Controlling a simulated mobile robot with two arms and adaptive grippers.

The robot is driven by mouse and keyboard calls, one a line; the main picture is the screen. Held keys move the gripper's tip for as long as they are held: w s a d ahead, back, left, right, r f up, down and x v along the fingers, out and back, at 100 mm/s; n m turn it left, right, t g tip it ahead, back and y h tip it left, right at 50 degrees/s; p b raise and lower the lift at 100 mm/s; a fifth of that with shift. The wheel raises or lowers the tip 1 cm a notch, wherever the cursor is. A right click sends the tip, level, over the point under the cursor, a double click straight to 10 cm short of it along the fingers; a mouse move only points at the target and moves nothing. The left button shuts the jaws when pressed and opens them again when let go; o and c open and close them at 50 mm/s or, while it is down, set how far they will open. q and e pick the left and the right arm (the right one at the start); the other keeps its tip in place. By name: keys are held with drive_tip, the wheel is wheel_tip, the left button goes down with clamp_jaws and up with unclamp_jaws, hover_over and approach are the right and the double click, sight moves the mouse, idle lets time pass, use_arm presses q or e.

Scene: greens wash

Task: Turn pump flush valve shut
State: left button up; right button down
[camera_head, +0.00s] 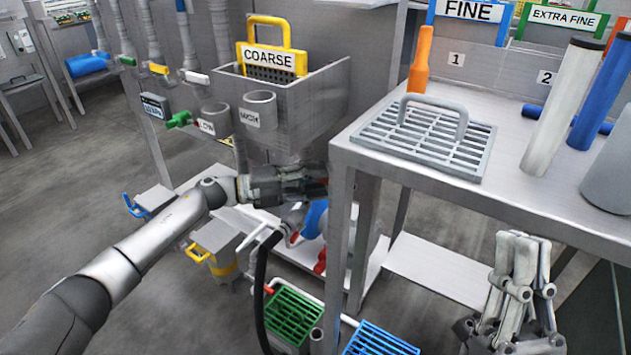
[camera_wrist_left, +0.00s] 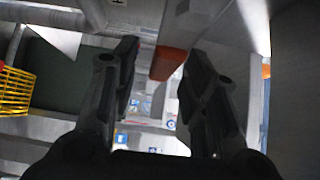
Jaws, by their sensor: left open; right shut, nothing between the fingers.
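My left gripper (camera_head: 310,183) is open beside the table's left leg, above the blue pump-like body (camera_head: 314,219) on the lower shelf. In the left wrist view, an orange-red bar (camera_wrist_left: 168,63) shows beyond and between the spread fingers (camera_wrist_left: 160,55), apart from them as far as I can tell. In the head view, a red lever (camera_head: 320,262) hangs low by the table leg, and a small red part (camera_head: 294,238) sits by the pump. I cannot tell which is the flush valve; the gripper and leg hide part of this area. My right gripper (camera_head: 522,258) is shut and empty at the right.
The metal table (camera_head: 440,190) carries a grey grate (camera_head: 425,135), an orange handle (camera_head: 421,60) and tubes. Its leg (camera_head: 350,235) stands close to my left gripper. A black hose (camera_head: 261,290) hangs below my wrist. Green (camera_head: 293,315) and blue grates (camera_head: 378,342) lie low in front.

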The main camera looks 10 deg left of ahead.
use_arm(q)
drive_tip(key=v, duration=1.2)
